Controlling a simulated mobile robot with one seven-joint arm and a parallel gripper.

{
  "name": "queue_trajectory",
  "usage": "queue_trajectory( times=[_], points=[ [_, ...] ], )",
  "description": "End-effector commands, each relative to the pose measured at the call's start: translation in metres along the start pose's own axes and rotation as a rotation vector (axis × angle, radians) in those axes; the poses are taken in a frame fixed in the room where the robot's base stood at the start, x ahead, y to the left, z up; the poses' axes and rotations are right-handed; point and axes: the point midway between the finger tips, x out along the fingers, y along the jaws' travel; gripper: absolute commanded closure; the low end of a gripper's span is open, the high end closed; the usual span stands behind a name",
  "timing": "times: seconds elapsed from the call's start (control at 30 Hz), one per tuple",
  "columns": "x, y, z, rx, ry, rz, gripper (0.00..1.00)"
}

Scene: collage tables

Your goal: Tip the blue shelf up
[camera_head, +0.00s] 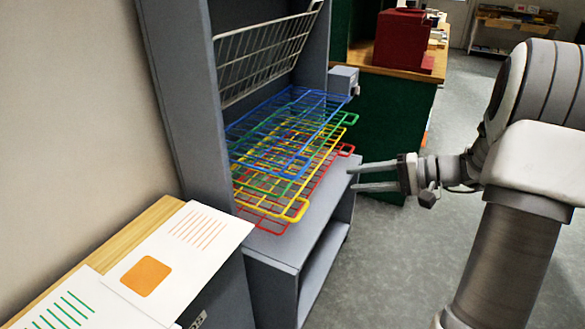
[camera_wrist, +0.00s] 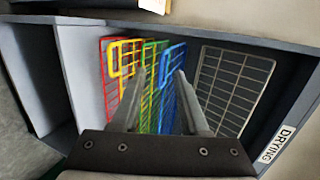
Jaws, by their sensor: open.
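The blue shelf (camera_head: 288,124) is a wire rack lying roughly level in the grey cabinet, the uppermost of a coloured stack. Green (camera_head: 350,118), yellow (camera_head: 296,211) and red (camera_head: 346,150) wire racks lie below it. A grey wire rack (camera_head: 265,55) above it is tipped up. My gripper (camera_head: 351,178) is open and empty, just outside the cabinet's right side, lower than the blue shelf and apart from it. In the wrist view, the blue shelf (camera_wrist: 172,78) shows beyond and between my fingers (camera_wrist: 160,76), partly hidden by one finger.
The cabinet's grey side wall (camera_head: 185,100) rises left of the racks. A small grey box (camera_head: 343,80) sits by its far edge. A green bench (camera_head: 390,120) bearing a red box (camera_head: 403,40) stands behind. Papers lie on a ledge at front left. Floor on the right is open.

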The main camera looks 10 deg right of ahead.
Motion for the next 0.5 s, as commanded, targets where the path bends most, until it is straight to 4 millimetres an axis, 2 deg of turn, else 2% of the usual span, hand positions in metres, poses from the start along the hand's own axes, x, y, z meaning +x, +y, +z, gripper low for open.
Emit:
queue_trajectory(
  times=[0.03,0.1,0.27,0.37,0.5],
  points=[
    [-0.003,0.013,-0.013,0.008,0.032,-0.045,0.56],
    [-0.008,0.018,-0.027,0.007,0.068,-0.095,0.56],
    [-0.012,0.022,-0.04,0.003,0.106,-0.146,0.56],
    [-0.005,0.02,-0.042,0.002,0.107,-0.15,0.56],
    [0.018,0.017,-0.043,0.002,0.104,-0.148,0.56]
  ],
)
